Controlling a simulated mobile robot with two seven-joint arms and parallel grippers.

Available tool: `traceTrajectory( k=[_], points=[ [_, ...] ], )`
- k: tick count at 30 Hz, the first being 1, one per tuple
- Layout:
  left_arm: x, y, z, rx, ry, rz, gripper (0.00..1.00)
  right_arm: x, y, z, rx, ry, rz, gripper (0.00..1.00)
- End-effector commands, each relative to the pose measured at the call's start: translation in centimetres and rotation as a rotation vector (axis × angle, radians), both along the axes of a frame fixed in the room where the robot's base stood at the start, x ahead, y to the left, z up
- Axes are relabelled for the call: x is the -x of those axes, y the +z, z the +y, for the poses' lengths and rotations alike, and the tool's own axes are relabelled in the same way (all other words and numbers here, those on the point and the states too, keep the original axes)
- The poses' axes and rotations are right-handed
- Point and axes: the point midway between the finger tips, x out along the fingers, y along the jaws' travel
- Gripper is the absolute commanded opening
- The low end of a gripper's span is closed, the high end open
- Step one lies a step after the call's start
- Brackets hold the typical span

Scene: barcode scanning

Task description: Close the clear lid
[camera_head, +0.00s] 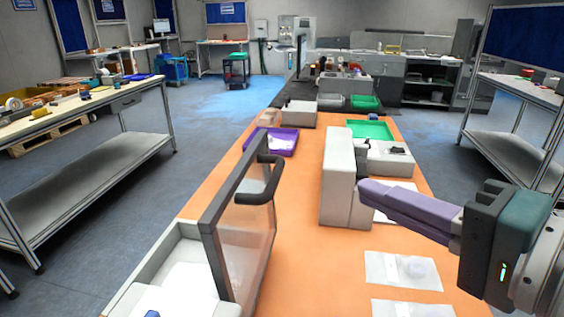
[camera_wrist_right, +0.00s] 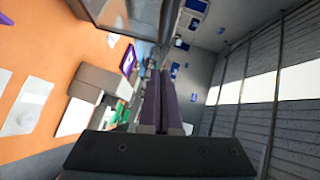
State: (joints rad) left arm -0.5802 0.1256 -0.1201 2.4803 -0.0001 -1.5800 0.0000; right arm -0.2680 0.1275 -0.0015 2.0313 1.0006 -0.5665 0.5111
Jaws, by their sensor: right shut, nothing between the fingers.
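The clear lid (camera_head: 243,232) has a grey frame and a dark handle (camera_head: 262,181) near its top. It stands raised, tilted near upright, on a white box (camera_head: 160,262) at the lower left of the head view. The box's open left side shows, with white contents inside. My right gripper (camera_head: 368,192) is shut and empty, with its purple fingers pointing left over the table. It is apart from the lid, well to the right of the handle. Its purple fingers also show in the right wrist view (camera_wrist_right: 167,80). My left gripper is not in view.
A tall white-grey device (camera_head: 338,180) stands on the orange table (camera_head: 315,268) between the lid and my right fingers. A purple tray (camera_head: 280,142) and a green tray (camera_head: 370,129) lie farther back. Flat clear packets (camera_head: 402,270) lie at the front right. Orange surface is free between lid and packets.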

Motion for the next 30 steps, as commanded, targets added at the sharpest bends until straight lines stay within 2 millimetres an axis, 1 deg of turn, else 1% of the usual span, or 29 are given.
traceTrajectory(
  k=[1, 3, 10, 13, 18, 22, 30],
  points=[
    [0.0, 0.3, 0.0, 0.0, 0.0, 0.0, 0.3, -1.1, 0.1, 0.5, -0.004, -0.002, -0.003, 0.0],
    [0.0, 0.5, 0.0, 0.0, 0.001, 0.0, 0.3, -2.4, -0.2, 1.3, -0.003, 0.001, -0.003, 0.0],
    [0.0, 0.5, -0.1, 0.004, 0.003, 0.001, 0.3, -6.5, -1.2, 3.6, 0.0, 0.002, -0.001, 0.0],
    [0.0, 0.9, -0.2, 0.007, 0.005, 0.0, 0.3, -6.7, -1.7, 5.2, 0.0, 0.003, 0.002, 0.0],
    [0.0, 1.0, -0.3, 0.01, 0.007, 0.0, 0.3, -7.1, -2.2, 6.7, 0.003, 0.001, 0.0, 0.0],
    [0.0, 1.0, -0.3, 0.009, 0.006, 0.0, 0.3, -7.2, -2.3, 7.1, 0.005, 0.002, 0.0, 0.0],
    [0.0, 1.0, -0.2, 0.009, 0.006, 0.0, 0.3, -7.2, -2.4, 7.1, 0.005, 0.002, 0.0, 0.0]
  ],
)
